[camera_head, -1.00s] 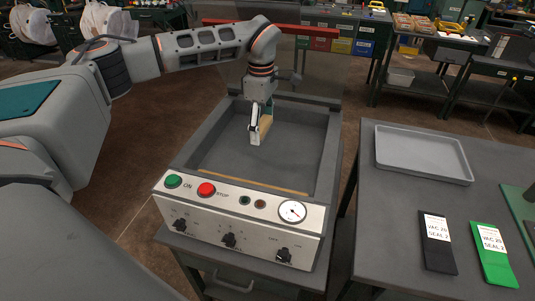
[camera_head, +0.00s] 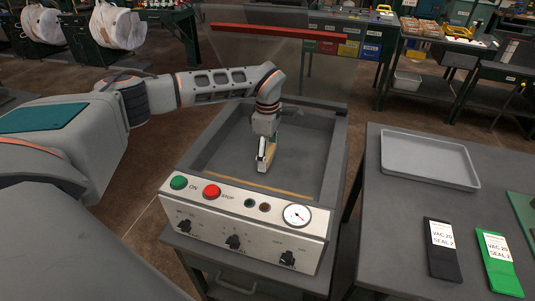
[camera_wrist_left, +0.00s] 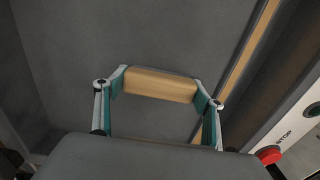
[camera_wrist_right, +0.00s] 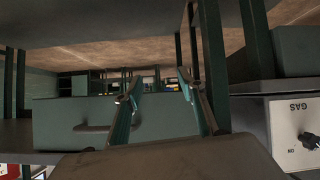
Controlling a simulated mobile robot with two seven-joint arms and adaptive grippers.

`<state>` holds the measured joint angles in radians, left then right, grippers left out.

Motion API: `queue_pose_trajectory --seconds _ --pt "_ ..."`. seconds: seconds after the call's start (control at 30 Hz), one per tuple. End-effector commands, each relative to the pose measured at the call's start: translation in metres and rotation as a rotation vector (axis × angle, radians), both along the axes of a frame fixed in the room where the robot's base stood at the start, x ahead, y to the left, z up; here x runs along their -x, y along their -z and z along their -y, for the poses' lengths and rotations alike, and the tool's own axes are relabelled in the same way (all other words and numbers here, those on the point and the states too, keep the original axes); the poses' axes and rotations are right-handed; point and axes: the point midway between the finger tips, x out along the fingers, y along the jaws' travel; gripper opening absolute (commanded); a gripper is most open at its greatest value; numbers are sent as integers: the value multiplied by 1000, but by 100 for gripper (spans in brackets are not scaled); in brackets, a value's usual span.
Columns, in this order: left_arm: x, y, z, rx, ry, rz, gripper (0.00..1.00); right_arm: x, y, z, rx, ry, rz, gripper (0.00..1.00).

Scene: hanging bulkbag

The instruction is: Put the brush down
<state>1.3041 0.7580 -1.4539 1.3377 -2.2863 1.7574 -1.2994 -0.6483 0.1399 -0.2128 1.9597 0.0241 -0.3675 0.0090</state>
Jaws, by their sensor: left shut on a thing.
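The brush (camera_wrist_left: 160,85), a pale wooden block, is held between the two fingers of my left gripper (camera_wrist_left: 160,86), which is shut on its ends. In the head view, the brush (camera_head: 271,156) and left gripper (camera_head: 265,154) are inside the grey chamber (camera_head: 225,148) of the vacuum machine, over its floor. I cannot tell whether the brush touches the floor. My right gripper (camera_wrist_right: 158,80) shows only in its wrist view; its fingers are apart with nothing between them.
A wooden strip (camera_head: 262,186) lies along the chamber's front. The panel has a green ON button (camera_head: 179,182), a red STOP button (camera_head: 212,191) and a gauge (camera_head: 297,215). On the right table are a grey tray (camera_head: 430,178), a black pouch (camera_head: 443,263) and a green pouch (camera_head: 497,267).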

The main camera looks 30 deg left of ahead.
Motion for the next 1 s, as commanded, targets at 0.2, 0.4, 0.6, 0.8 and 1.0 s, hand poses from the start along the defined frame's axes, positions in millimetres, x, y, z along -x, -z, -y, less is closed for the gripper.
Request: queue_pose_trajectory --seconds 0.2,0.4,0.6,0.8,1.0 --pt "0 2 0 0 0 -1 51 0 -1 0 -1 0 2 40" --pt "0 3 0 0 0 -1 85 -1 -2 0 -1 0 4 40" --pt "0 3 0 0 0 -1 85 -1 -2 0 -1 0 4 40" --pt "-1 -11 0 1 0 2 85 -1 -1 0 0 0 3 40" --pt "-1 -45 0 -1 1 4 85 0 1 0 0 0 3 40"
